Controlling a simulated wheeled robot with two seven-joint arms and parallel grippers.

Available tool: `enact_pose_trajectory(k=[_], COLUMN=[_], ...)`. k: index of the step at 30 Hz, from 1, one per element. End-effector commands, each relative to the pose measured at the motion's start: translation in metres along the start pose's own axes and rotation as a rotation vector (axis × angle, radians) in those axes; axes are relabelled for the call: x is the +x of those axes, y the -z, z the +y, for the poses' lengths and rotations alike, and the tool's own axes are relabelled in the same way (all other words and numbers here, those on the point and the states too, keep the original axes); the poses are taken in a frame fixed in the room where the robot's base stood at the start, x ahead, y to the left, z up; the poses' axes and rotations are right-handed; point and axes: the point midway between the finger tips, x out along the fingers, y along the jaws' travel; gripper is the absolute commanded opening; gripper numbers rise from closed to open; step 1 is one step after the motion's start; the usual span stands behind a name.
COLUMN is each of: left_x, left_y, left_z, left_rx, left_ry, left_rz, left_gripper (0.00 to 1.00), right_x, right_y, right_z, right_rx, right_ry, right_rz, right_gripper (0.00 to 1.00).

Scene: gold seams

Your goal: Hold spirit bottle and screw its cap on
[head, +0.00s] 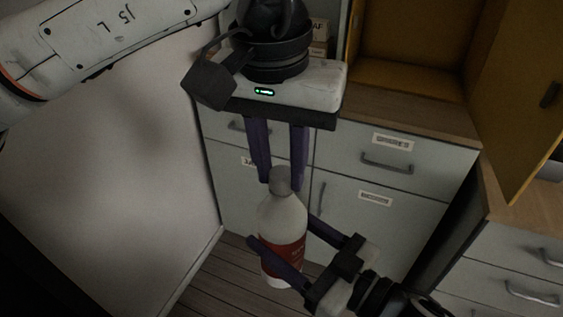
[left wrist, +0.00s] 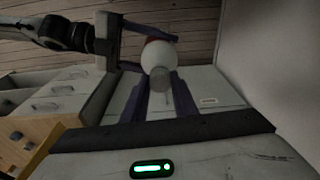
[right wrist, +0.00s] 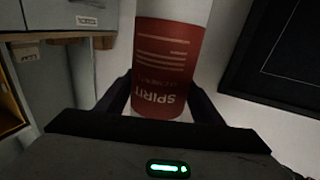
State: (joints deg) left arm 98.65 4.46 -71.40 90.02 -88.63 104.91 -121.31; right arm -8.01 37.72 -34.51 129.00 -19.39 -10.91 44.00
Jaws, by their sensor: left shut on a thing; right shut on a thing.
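The spirit bottle (head: 283,217) is white with a red label and is held upright in mid-air. Its label, reading SPIRIT, shows upside down in the right wrist view (right wrist: 168,65). My right gripper (head: 277,240) is shut around the bottle's body from the lower right. The grey cap (head: 281,180) sits at the top of the bottle's neck; whether its thread is engaged I cannot tell. My left gripper (head: 281,186) points down from above with its fingers on either side of the cap, shut on it. The cap also shows in the left wrist view (left wrist: 161,79).
Grey drawer cabinets (head: 391,170) with a wooden top stand behind the bottle. A yellow cupboard (head: 412,45) with an open door (head: 527,110) is at the upper right. A pale wall (head: 110,170) is on the left. The wooden floor (head: 215,277) below is clear.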

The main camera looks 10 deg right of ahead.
Motion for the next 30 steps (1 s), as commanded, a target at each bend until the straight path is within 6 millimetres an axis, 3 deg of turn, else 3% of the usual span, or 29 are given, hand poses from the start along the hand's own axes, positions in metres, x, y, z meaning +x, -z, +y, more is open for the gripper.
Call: enact_pose_trajectory(k=[9, 21, 22, 25, 30], left_x=[-0.0003, -0.0003, -0.0003, -0.0003, -0.0002], left_y=[0.0013, 0.0016, 0.0016, 0.0015, 0.0014], left_z=[-0.0038, -0.0043, -0.0043, -0.0043, -0.004], left_rx=[0.531, 0.619, 0.619, 0.618, 0.618], left_ry=[-0.081, -0.093, -0.092, -0.092, -0.092], left_rz=[0.002, 0.003, 0.003, 0.003, 0.003], left_gripper=[0.06, 0.06, 0.28, 0.44, 0.45], right_x=[0.0003, 0.0002, 0.0003, 0.0002, 0.0003], right_y=[0.0036, 0.0033, 0.0032, 0.0032, 0.0035], right_z=[-0.0005, -0.0005, -0.0005, -0.0005, -0.0005], right_rx=[-0.002, -0.001, -0.001, -0.001, -0.002], right_ry=[0.002, 0.002, 0.002, 0.002, 0.002], right_rz=[0.008, 0.007, 0.007, 0.007, 0.008], right_gripper=[0.0, 0.0, 0.0, 0.0, 0.0])
